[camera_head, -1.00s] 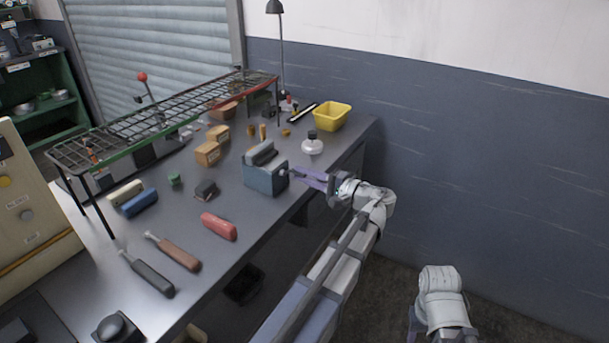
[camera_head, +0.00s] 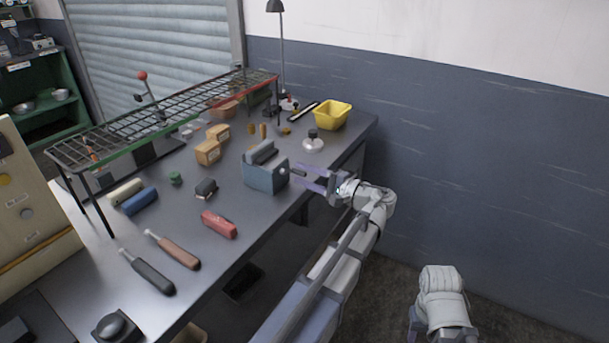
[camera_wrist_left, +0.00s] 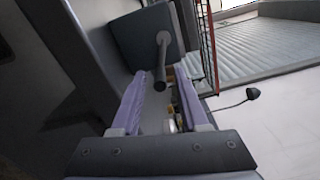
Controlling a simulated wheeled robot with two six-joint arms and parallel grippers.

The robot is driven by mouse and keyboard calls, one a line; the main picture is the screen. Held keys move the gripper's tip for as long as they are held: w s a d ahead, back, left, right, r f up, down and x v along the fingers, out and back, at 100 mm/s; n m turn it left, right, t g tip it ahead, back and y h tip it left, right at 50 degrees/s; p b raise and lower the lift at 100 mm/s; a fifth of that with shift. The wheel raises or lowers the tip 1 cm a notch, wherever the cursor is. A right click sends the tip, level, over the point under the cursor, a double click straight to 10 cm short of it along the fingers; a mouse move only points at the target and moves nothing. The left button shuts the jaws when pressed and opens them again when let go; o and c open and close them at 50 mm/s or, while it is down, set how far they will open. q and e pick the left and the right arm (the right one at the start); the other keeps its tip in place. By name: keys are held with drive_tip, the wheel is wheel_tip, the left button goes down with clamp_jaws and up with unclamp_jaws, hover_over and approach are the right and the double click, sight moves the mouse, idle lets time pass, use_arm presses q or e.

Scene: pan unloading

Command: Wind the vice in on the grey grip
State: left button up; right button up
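The blue-grey vice (camera_head: 262,176) stands at the right edge of the bench in the head view. The grey grip (camera_head: 261,150) lies in the top of the vice; whether the jaws press on it is too small to tell. The vice's dark screw handle (camera_head: 299,173) sticks out to the right. My left gripper (camera_head: 299,177) is open, its two purple fingers apart on either side of the handle. The left wrist view shows the handle rod (camera_wrist_left: 160,65) between the open fingers, with visible gaps on both sides.
A white-capped flask (camera_head: 312,144) and a yellow bin (camera_head: 332,115) stand behind the vice. A red grip (camera_head: 218,224), a black block (camera_head: 206,188) and wooden blocks (camera_head: 208,152) lie to its left. A wire rack (camera_head: 165,118) spans the back. Bare bench shows around them.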

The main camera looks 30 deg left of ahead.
use_arm(q)
drive_tip(key=d, duration=0.7)
drive_tip(key=shift+s+d, duration=0.3)
drive_tip(key=shift+d, duration=0.1)
idle(0.3)
